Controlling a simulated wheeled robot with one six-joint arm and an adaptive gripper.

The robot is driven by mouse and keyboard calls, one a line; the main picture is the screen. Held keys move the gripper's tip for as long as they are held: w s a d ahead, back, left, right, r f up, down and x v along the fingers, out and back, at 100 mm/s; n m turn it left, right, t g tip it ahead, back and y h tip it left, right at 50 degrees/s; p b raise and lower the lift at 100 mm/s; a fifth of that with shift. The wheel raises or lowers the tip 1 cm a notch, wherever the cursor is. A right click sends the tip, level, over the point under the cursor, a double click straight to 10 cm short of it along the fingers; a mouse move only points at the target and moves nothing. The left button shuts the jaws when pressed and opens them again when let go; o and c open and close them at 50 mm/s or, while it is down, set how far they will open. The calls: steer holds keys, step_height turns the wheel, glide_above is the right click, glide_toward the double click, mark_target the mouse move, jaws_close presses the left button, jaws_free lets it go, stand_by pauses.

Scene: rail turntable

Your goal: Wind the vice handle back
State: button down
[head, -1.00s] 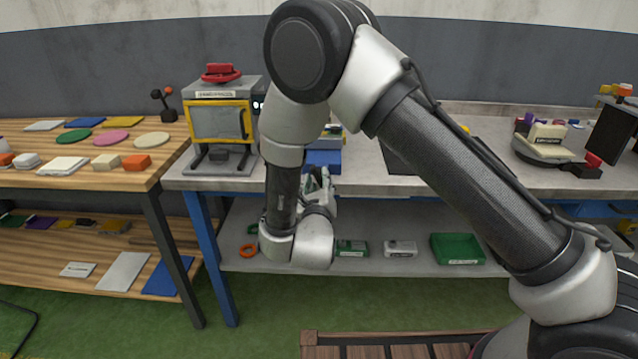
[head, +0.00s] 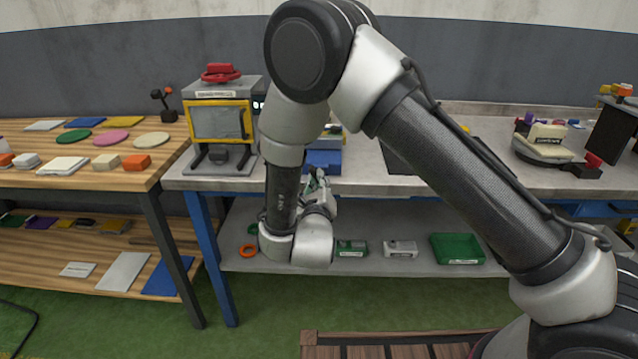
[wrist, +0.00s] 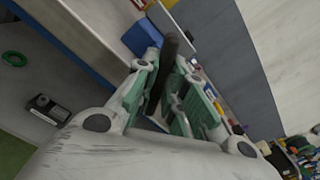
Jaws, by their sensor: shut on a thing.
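The blue vice (head: 323,162) stands at the front edge of the grey bench, partly hidden behind my arm. Its blue body also shows at the top of the wrist view (wrist: 141,36). The dark vice handle (wrist: 170,50) runs between the green-padded fingers of my gripper (wrist: 164,84) in the wrist view. The gripper is shut on the handle. In the head view my gripper (head: 317,184) is just below and in front of the vice, mostly behind my wrist. The handle cannot be made out there.
A grey machine with a yellow-framed window (head: 218,122) stands left of the vice. The shelf below holds an orange ring (head: 248,253), small boxes and a green tray (head: 457,249). A wooden table (head: 80,178) stands at left.

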steer(key=m, duration=2.6)
steer(key=shift+s+d+f, duration=0.1)
steer(key=shift+d+f, duration=0.2)
steer(key=shift+d, duration=0.05)
stand_by(1.5)
stand_by(0.4)
steer(key=c, duration=1.5)
jaws_free()
